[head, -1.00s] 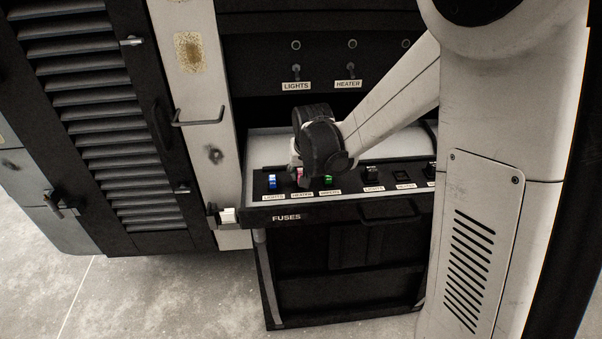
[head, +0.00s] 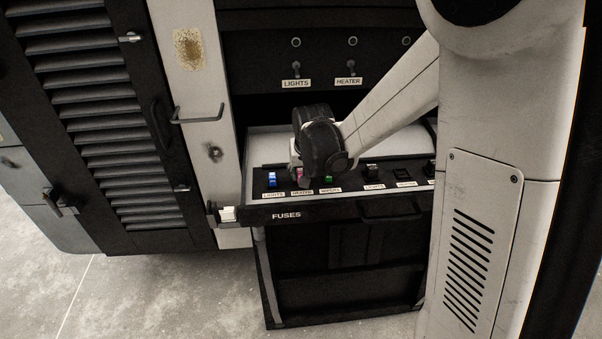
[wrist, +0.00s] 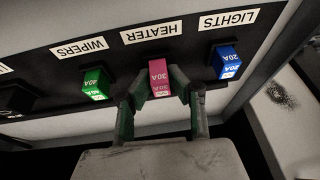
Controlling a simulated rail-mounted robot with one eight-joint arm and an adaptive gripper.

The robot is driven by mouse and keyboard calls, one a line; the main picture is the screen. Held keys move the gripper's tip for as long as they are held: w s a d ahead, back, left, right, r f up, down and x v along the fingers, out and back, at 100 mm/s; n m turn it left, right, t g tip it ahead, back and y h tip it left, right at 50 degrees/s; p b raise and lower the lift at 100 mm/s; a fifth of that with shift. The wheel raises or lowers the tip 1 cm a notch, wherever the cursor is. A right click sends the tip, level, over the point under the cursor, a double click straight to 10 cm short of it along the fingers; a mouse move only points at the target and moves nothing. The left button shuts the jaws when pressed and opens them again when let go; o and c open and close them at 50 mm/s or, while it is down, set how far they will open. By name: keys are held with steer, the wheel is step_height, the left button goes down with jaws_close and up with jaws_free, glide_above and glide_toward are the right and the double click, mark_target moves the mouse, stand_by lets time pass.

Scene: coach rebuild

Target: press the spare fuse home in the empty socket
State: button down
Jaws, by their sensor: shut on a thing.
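A pink 30A fuse (wrist: 158,72) stands at the HEATER label in the wrist view. The fingers of my gripper (wrist: 160,90) are on either side of it and shut on it. Its lower end is hidden, so I cannot tell how deep it sits. The pink fuse also shows partly behind my wrist in the head view (head: 297,174). A blue 20A fuse (wrist: 226,62) stands at LIGHTS and a green fuse (wrist: 97,84) at WIPERS, one on each side. A flat dark position (head: 403,174) in the row looks like an empty socket.
The black fuse panel (head: 348,206) is the front of a pulled-out drawer marked FUSES. A black fuse or plug (head: 372,170) stands further right in the row. Toggle switches (head: 296,69) are on the wall behind. A louvred door (head: 85,110) is at the left.

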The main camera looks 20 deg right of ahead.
steer(key=shift+f, duration=0.15)
steer(key=c, duration=1.6)
jaws_free()
steer(key=shift+o, duration=0.7)
steer(key=o, duration=0.4)
steer(key=shift+r+p, duration=2)
steer(key=shift+r, duration=1.55)
